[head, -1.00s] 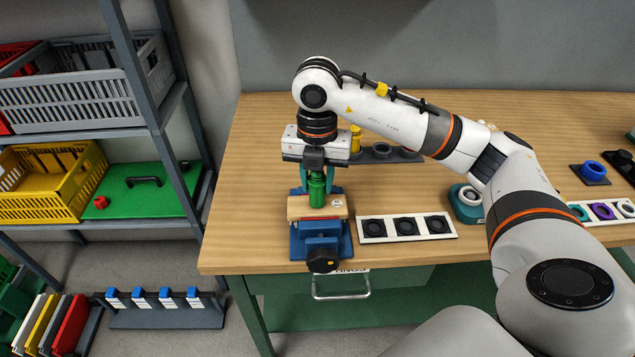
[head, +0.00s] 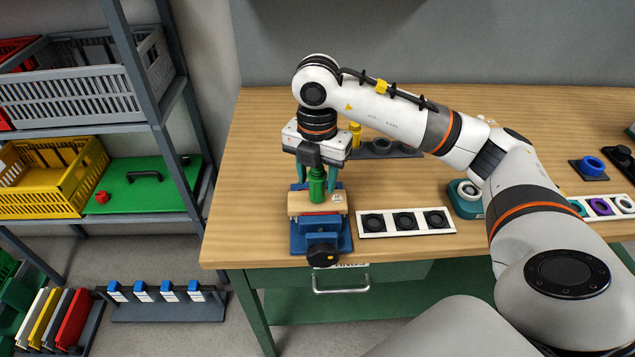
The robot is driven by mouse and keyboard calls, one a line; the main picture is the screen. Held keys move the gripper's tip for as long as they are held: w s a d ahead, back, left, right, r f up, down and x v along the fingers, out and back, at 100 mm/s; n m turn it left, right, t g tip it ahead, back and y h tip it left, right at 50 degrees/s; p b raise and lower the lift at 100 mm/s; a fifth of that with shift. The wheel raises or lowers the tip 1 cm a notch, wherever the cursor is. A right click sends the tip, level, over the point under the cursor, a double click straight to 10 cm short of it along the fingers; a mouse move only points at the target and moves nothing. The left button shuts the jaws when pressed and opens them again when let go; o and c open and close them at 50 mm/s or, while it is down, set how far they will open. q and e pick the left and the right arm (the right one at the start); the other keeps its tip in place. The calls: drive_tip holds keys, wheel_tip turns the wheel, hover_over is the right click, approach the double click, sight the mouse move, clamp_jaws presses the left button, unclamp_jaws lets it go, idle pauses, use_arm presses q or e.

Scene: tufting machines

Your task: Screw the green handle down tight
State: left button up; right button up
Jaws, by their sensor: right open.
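The green handle (head: 317,187) stands upright on a light wooden block (head: 332,201) held in a blue vise (head: 320,228) at the left of the workbench. My right gripper (head: 317,174) points straight down over the handle. Its teal fingers are open, one on each side of the handle. The handle's top is partly hidden by the gripper body, and any thread below it is hidden. My left gripper is not in view.
A white strip with black round sockets (head: 404,222) lies right of the vise. A yellow handle (head: 355,133) stands on a dark rack (head: 385,149) behind. A teal device (head: 466,200) stands further right. The wooden bench (head: 250,190) is clear left of the vise.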

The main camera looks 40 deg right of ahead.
drive_tip(key=n+b, duration=0.1)
drive_tip(key=n, duration=0.3)
drive_tip(key=shift+f, duration=0.15)
drive_tip(key=n+b, duration=0.1)
drive_tip(key=n, duration=0.3)
drive_tip(key=shift+n+b, duration=0.3)
drive_tip(key=shift+b, duration=0.1)
drive_tip(key=n+b, duration=0.1)
drive_tip(key=n, duration=0.4)
drive_tip(key=shift+b, duration=0.4)
drive_tip(key=n, duration=0.3)
drive_tip(key=shift+b, duration=0.35)
drive_tip(key=shift+r, duration=0.2)
